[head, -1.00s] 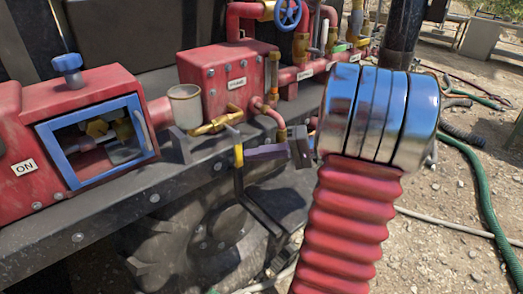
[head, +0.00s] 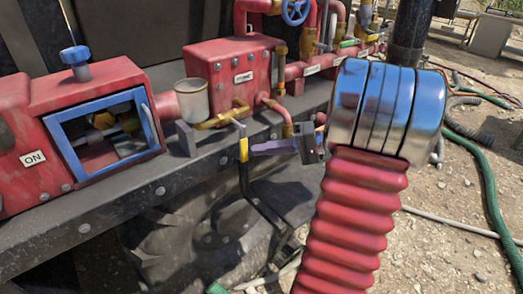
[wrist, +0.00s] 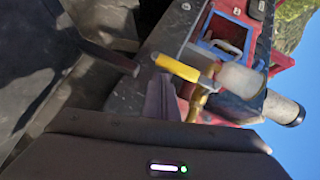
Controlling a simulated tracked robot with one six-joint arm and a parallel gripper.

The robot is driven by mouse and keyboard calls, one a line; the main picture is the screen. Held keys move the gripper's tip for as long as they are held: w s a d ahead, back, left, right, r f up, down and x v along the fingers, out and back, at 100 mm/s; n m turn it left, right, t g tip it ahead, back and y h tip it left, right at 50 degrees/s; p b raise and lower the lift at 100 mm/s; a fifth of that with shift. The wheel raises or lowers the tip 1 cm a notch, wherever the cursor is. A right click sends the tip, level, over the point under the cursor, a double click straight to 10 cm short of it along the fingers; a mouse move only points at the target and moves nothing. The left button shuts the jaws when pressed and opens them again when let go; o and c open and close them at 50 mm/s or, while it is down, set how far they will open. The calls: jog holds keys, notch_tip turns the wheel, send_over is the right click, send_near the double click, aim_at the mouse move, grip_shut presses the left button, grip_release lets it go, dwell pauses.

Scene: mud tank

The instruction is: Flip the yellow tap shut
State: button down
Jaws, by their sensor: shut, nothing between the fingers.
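The yellow tap is a brass fitting (head: 220,119) beside the grey cup, with a short lever ending in a yellow grip (head: 243,149). In the head view the grip hangs below the brass body, over the ledge's front edge. In the wrist view the yellow grip (wrist: 177,67) points left from a pale metal stem. My gripper (head: 254,148) has purple fingers, shut and empty, coming from the right with their tips close beside the yellow grip. In the wrist view the purple fingers (wrist: 160,100) are just below the grip. I cannot tell whether they touch it.
A grey cup (head: 193,101) stands behind the tap. A red housing with a blue-framed window (head: 156,128) is at left, a red box (head: 236,78) behind. A dark ledge (head: 110,205) runs below. My red bellows arm fills the right. Gravel with a green hose (head: 492,200) lies beyond.

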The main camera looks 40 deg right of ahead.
jog(key=s+d, duration=0.8)
jog(key=d, duration=0.1)
jog(key=shift+d, duration=0.25)
jog(key=shift+r, duration=0.1)
dwell(0.3)
